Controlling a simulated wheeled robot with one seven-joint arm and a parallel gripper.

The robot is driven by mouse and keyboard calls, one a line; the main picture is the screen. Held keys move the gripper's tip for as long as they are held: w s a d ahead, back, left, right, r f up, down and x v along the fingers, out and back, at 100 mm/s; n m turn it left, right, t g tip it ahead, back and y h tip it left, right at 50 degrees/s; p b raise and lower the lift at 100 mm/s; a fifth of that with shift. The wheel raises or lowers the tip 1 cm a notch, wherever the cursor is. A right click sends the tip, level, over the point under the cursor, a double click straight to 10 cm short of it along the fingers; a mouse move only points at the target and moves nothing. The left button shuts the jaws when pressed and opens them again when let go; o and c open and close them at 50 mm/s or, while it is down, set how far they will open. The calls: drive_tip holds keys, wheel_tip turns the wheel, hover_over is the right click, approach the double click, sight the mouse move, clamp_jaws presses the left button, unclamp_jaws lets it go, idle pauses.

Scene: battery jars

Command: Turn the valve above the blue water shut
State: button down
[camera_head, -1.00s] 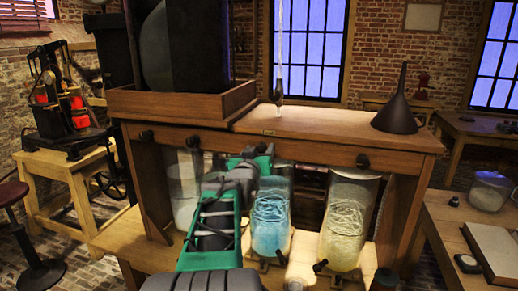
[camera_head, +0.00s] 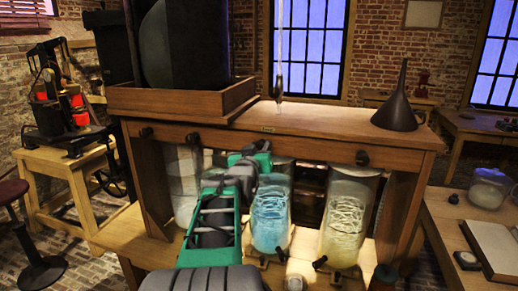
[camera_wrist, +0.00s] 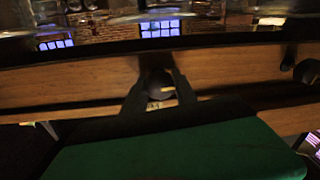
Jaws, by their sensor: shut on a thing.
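The jar of blue water (camera_head: 270,217) stands under the wooden shelf, in the middle of the front row. The valve above it is covered by my gripper (camera_head: 262,147) in the head view. In the wrist view the valve's dark round knob (camera_wrist: 160,84) shows against the wooden board. The two dark fingers of my gripper (camera_wrist: 157,92) are closed on this knob, one on each side. How far the valve is turned cannot be told.
Other dark knobs (camera_head: 362,158) sit on the same wooden front board (camera_head: 310,150). A jar of pale yellowish liquid (camera_head: 348,225) stands right of the blue one. A dark funnel (camera_head: 396,108) stands on the shelf top. A side table (camera_head: 445,235) is at right.

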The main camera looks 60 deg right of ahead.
drive_tip(key=shift+f+b, duration=0.1)
drive_tip(key=shift+b, duration=0.25)
drive_tip(key=shift+f+m+b, duration=0.15)
drive_tip(key=shift+m+b, duration=0.25)
drive_tip(key=shift+b, duration=0.55)
drive_tip(key=m+b, duration=0.1)
drive_tip(key=b, duration=0.1)
drive_tip(key=m+b, duration=0.1)
drive_tip(key=b, duration=0.1)
drive_tip(key=shift+f+b, duration=0.25)
drive_tip(key=shift+b, duration=0.1)
drive_tip(key=m+b, duration=0.5)
drive_tip(key=b, duration=0.4)
drive_tip(key=shift+m+h, duration=0.3)
drive_tip(key=m+b, duration=0.5)
drive_tip(key=b, duration=0.1)
drive_tip(key=shift+r+m+b, duration=0.2)
drive_tip(key=shift+m+b, duration=0.1)
drive_tip(key=shift+m, duration=0.1)
drive_tip(key=m+b, duration=0.2)
drive_tip(key=m, duration=0.1)
drive_tip(key=shift+r+g, duration=0.15)
drive_tip(key=shift+g, duration=0.25)
drive_tip(key=shift+r+m+b, duration=0.1)
drive_tip(key=shift+m+b, duration=0.45)
drive_tip(key=shift+m, duration=0.15)
drive_tip(key=shift+r, duration=0.1)
